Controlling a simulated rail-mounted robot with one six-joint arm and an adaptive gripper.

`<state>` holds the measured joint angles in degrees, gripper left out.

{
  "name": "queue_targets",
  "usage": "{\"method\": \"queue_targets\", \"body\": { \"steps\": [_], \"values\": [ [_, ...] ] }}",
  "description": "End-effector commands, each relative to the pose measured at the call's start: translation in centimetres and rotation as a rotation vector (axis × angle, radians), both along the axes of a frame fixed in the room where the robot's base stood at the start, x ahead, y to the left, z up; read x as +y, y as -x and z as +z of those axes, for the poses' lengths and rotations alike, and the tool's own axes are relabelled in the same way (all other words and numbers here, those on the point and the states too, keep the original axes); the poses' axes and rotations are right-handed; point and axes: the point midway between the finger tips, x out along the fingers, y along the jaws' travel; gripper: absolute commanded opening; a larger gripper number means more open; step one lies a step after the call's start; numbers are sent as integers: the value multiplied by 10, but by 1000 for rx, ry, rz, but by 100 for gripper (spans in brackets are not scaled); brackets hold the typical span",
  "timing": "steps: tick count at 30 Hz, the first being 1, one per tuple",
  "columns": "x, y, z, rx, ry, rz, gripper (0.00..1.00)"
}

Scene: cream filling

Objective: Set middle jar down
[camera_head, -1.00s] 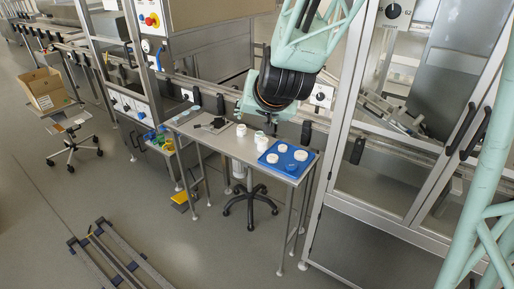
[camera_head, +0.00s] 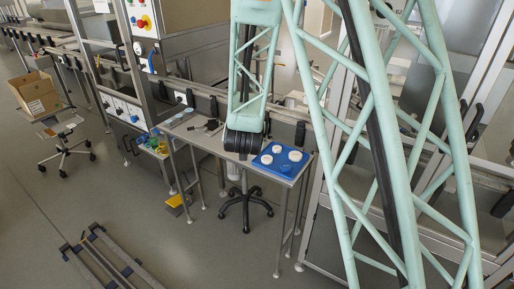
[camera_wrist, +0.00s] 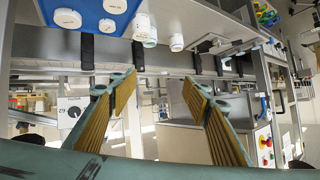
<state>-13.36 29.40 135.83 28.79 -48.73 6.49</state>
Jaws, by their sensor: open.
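Two white jars stand on the table in the wrist view, a nearer one (camera_wrist: 145,30) and one beside it (camera_wrist: 176,42). I cannot tell which one is the middle jar. My gripper (camera_wrist: 160,100) is open with its two ridged fingers apart and nothing between them. It is clear of the jars, which appear beyond the fingertips toward the top of the picture. In the head view my arm hides the jars and the gripper.
A blue tray (camera_head: 281,158) with several round white lids lies on the right end of the metal table; it also shows in the wrist view (camera_wrist: 88,12). A machine frame rises behind the table.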

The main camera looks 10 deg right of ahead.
Motion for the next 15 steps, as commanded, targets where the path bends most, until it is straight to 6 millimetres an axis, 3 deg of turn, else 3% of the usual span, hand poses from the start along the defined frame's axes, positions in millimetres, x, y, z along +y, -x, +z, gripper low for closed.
{"method": "queue_targets", "body": {
  "steps": [15],
  "values": [
    [-11, -24, -63, -118, 93, -78, 44]
  ]
}}
